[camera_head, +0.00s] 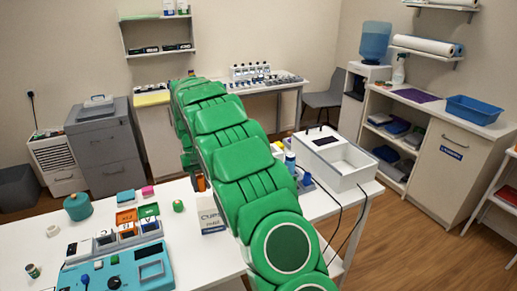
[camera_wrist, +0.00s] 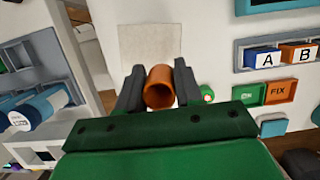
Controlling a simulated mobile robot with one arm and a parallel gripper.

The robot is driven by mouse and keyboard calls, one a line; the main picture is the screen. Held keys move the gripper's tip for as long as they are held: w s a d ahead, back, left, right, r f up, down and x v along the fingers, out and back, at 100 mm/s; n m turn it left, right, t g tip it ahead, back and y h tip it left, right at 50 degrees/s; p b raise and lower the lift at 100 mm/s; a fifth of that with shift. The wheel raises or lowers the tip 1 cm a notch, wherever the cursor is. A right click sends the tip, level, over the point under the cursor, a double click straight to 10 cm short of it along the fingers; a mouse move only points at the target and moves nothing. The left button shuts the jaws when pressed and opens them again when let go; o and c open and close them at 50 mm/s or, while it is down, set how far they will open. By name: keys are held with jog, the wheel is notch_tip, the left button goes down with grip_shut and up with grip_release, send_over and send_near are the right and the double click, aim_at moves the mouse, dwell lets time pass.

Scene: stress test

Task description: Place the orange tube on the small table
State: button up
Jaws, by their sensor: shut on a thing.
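My gripper (camera_wrist: 158,75) shows in the wrist view, its two dark fingers on either side of an orange tube (camera_wrist: 159,88). The tube is hollow, and its open end faces the camera. Below them are a white tabletop (camera_wrist: 215,45) and a pale square patch (camera_wrist: 150,42). The height of the tube above the top is unclear. In the head view my green arm hides most of the gripper, and a bit of orange (camera_head: 201,184) shows beside the arm. I cannot tell for sure which surface is the small table.
The front white table (camera_head: 190,262) holds a blue device (camera_head: 118,270), small coloured trays (camera_head: 127,218), a teal pot (camera_head: 77,207) and a lettered white box (camera_head: 211,220). A grey chair (camera_head: 324,98) is at the back.

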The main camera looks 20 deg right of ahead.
jog(key=s+d+r+m+y, duration=0.1)
jog(key=s+d+r+m, duration=0.2)
jog(key=s+d, duration=0.85)
jog(key=s+d+r+m+y, duration=0.15)
jog(key=s+d+m, duration=0.25)
jog(key=s+d, duration=0.75)
jog(key=shift+h, duration=0.45)
jog(key=w+d+f, duration=0.1)
jog(key=w+f, duration=0.1)
jog(key=w, duration=0.1)
jog(key=w+d+f, duration=0.1)
jog(key=w+f, duration=0.2)
jog(key=w+d+f, duration=0.1)
jog(key=w+f, duration=0.2)
jog(key=w, duration=0.1)
jog(key=shift+f, duration=0.2)
jog(key=shift+w+d+f, duration=0.1)
jog(key=shift+w+f, duration=0.25)
jog(key=shift+f, duration=0.05)
jog(key=shift+s+f, duration=0.1)
jog(key=shift+f, duration=1.4)
jog(key=o, duration=1.1)
jog(key=shift+f, duration=0.1)
